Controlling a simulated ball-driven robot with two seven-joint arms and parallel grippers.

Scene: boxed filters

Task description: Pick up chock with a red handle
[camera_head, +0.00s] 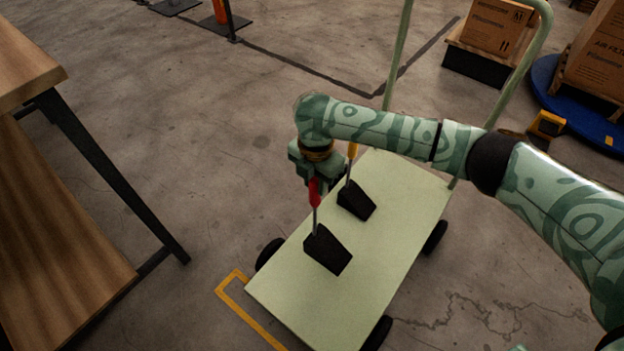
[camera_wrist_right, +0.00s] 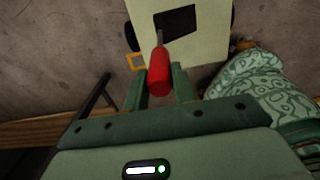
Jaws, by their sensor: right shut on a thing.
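The chock with a red handle is a black wedge (camera_head: 328,250) on the pale green deck of a cart, with a thin rod rising to its red handle (camera_head: 314,193). My right gripper (camera_head: 313,181) is above it, shut on the red handle. In the right wrist view the red handle (camera_wrist_right: 159,72) sits between the two green fingers, with the black wedge (camera_wrist_right: 178,20) beyond it. The wedge appears to be at the deck; I cannot tell whether it touches. My left gripper is not in view.
A second black chock (camera_head: 356,200) with a yellow handle (camera_head: 352,150) stands close behind on the cart deck (camera_head: 400,225). A wooden table (camera_head: 50,235) stands at left. Boxes (camera_head: 497,25) and a blue round platform (camera_head: 560,100) are at upper right. Floor between table and cart is clear.

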